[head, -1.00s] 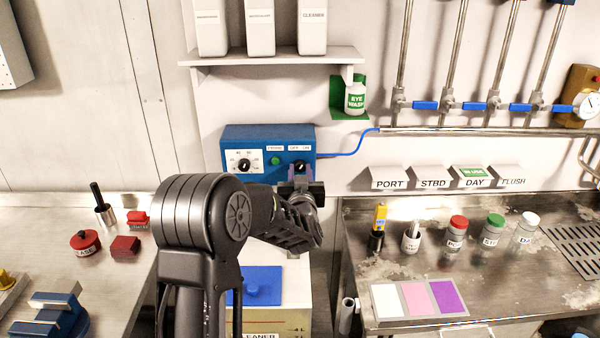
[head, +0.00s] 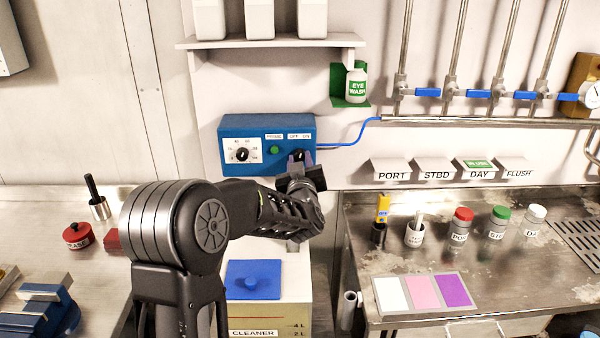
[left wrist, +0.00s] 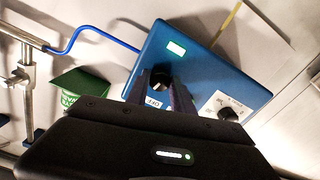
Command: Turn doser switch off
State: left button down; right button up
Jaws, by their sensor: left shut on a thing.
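The blue doser box (head: 232,126) hangs on the wall and carries a numbered dial (head: 242,155), a green PRIME button (head: 274,150) and a black OFF/ON switch (head: 299,154) at its right. My left gripper (head: 300,161) reaches up to the box from below and is shut on the switch knob. In the left wrist view the two fingers (left wrist: 168,93) are on either side of the black knob (left wrist: 159,79), with the OFF label beside them. The knob's exact angle is partly hidden by the fingers. My right gripper is out of view.
A blue tube (head: 350,139) runs right from the box. A green eye wash holder (head: 340,88) is at upper right, below a shelf (head: 270,42). A cleaner tank (head: 291,287) stands below my arm. Benches with bottles and tools lie on both sides.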

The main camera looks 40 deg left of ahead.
pick_arm(q)
jog(key=shift+n+b, duration=4.5)
jog(key=shift+b, duration=0.8)
jog(key=c, duration=1.1)
grip_release()
jog(key=shift+s+d, duration=0.1)
jog(key=v, duration=0.7)
jog(key=shift+s+d+b, duration=0.2)
jog(key=shift+s+b, duration=0.05)
jog(key=shift+b, duration=0.15)
